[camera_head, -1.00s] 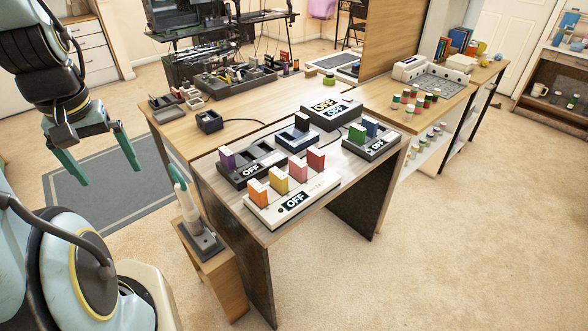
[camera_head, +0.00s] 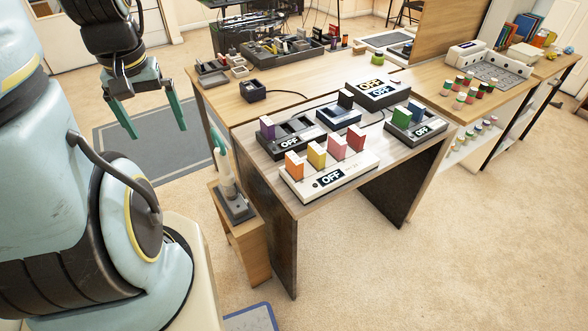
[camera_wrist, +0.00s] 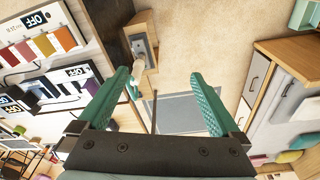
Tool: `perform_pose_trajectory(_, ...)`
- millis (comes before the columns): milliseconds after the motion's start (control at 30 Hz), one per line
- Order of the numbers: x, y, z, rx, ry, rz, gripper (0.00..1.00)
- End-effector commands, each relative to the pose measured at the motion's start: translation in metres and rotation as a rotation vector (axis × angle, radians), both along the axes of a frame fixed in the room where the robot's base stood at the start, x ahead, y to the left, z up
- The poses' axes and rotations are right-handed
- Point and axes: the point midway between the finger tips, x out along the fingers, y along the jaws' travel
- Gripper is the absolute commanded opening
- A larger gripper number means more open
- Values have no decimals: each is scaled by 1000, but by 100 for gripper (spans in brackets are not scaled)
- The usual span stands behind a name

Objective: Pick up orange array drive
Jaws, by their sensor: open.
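The orange array drive (camera_head: 294,165) stands upright at the left end of a white dock (camera_head: 341,174) marked OFF, near the front of the table. Yellow, pink and red drives stand beside it in the same dock. In the wrist view the orange drive (camera_wrist: 23,51) shows at the upper left in the row. My gripper (camera_head: 155,122) is open and empty, pointing down, left of the table and well apart from the drive. In the wrist view my gripper (camera_wrist: 165,95) has its two green fingers wide apart with floor between them.
A dark dock with a purple drive (camera_head: 267,127) is behind the white dock. Another dark dock (camera_head: 416,131) with green and blue drives is at the right. A small wooden stand (camera_head: 247,256) with a pale handled tool (camera_head: 225,165) is at the table's left side.

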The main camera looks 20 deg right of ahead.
Motion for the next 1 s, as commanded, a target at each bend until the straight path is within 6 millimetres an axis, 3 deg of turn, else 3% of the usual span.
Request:
perform_pose_trajectory(400, 0, 0, 0, 0, 0, 0, 100)
perform_pose_trajectory(567, 6, -9, -5, -4, 5, 5, 83)
perform_pose_trajectory(700, 25, -50, -25, -20, 33, 41, 68)
perform_pose_trajectory(867, 44, -133, -58, -30, 82, 125, 68)
perform_pose_trajectory(1000, 44, -205, -84, -21, 115, 198, 68)
